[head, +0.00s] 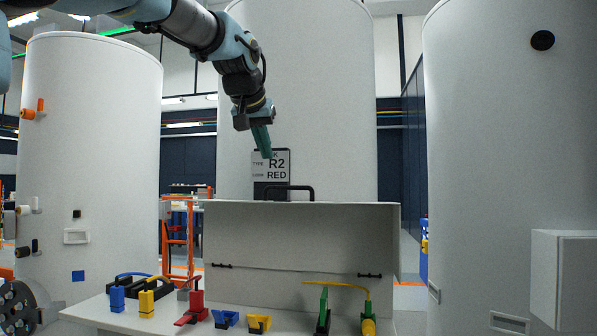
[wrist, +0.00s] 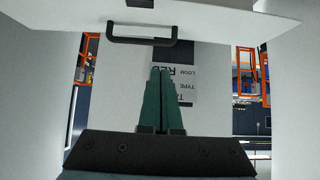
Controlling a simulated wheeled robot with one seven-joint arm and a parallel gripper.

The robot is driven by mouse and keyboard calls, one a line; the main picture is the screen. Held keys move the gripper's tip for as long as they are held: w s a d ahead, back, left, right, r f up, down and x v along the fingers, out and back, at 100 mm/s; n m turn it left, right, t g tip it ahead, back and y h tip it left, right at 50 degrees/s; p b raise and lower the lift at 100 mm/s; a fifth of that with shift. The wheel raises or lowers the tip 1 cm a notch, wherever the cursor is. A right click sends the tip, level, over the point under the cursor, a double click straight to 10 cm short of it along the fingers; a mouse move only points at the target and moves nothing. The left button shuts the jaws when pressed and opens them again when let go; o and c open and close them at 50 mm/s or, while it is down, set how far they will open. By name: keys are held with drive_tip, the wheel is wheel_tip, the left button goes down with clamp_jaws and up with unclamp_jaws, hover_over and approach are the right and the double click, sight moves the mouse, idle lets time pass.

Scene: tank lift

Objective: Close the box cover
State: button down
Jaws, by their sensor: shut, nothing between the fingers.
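The box cover (head: 300,240) is a grey-white panel standing upright, raised on two dark hinges along its lower part. A black handle (head: 290,190) sits at its top edge. In the wrist view the cover (wrist: 220,22) crosses the top of the picture, with its black handle (wrist: 142,34) just beyond the fingertips. My gripper (head: 266,155) is above and slightly left of the handle, apart from it, pointing down. Its green fingers (wrist: 160,72) are together and empty.
On the box top stand a blue part (head: 117,298), a yellow part (head: 146,303), a red valve (head: 195,308) and a green-handled valve (head: 323,312). Large white tanks stand left (head: 95,150), behind (head: 320,80) and right (head: 510,150). An orange ladder (head: 178,240) is at the back left.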

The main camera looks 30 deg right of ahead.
drive_tip(key=p+x, duration=0.2)
drive_tip(key=x, duration=0.6)
drive_tip(key=shift+w+d+f+p, duration=0.15)
drive_tip(key=shift+d+p, duration=0.15)
drive_tip(key=shift+p, duration=0.05)
drive_tip(key=shift+w+d+f, duration=0.25)
drive_tip(key=shift+w+f, duration=0.1)
drive_tip(key=shift+f, duration=0.05)
drive_tip(key=shift+a+f, duration=0.1)
drive_tip(key=shift+f, duration=0.05)
